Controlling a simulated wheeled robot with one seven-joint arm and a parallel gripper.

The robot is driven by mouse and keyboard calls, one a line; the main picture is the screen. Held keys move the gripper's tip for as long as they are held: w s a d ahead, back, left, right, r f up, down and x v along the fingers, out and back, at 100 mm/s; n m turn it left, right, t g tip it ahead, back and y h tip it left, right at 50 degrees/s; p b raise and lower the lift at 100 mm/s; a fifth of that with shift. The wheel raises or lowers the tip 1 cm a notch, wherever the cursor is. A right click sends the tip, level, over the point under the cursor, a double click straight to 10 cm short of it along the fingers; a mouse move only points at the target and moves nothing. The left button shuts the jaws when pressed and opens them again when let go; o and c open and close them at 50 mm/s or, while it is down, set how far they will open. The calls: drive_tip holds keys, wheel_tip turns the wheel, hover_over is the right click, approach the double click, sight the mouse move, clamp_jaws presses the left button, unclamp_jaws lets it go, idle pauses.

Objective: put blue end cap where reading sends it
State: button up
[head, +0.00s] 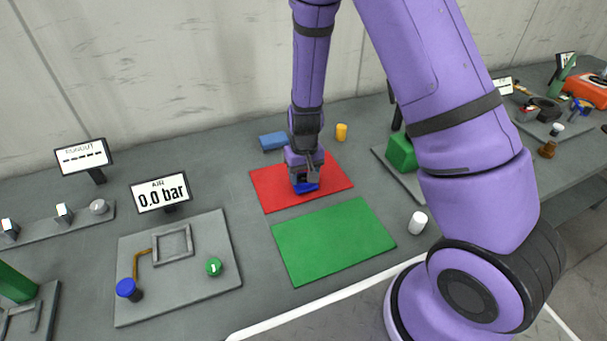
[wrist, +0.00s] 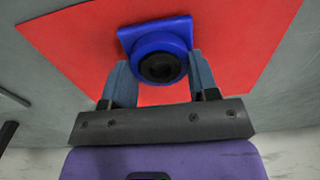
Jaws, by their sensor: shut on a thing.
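The blue end cap (wrist: 157,52) is a blue piece with a round dark opening. My gripper (wrist: 160,82) is shut on it, with one finger on each side in the wrist view. In the head view the blue end cap (head: 305,188) shows under my gripper (head: 305,178), over the red mat (head: 275,200). I cannot tell whether it touches the mat. The green mat (head: 335,242) lies in front of the red mat and is bare. A display (head: 160,192) labelled AJ52 reads 0.0 bar.
A grey plate (head: 200,295) with a blue knob (head: 128,288) and a green button (head: 214,267) lies at left. A second display (head: 83,157) shows dashes. A blue block (head: 272,141), a yellow cylinder (head: 341,132) and a white cylinder (head: 418,222) stand near the mats.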

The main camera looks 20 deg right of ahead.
drive_tip(key=shift+f, duration=0.2)
drive_tip(key=o, duration=1.2)
drive_tip(key=s+d+r+t, duration=0.1)
drive_tip(key=s+r, duration=0.2)
drive_tip(key=r, duration=0.7)
drive_tip(key=s+d+r+t+y, duration=0.1)
drive_tip(key=s+r, duration=0.3)
drive_tip(key=r, duration=0.7)
drive_tip(key=s+d+r+t, duration=0.1)
drive_tip(key=s+d+r, duration=0.15)
drive_tip(key=r, duration=0.75)
drive_tip(key=s+d+r+t, duration=0.1)
drive_tip(key=s+r, duration=0.3)
drive_tip(key=s, duration=0.3)
drive_tip(key=s+d+r+t+h, duration=0.1)
drive_tip(key=s+r, duration=0.3)
drive_tip(key=s, duration=0.4)
drive_tip(key=shift+s+r, duration=0.25)
drive_tip(key=shift+r, duration=0.05)
drive_tip(key=shift+d, duration=0.1)
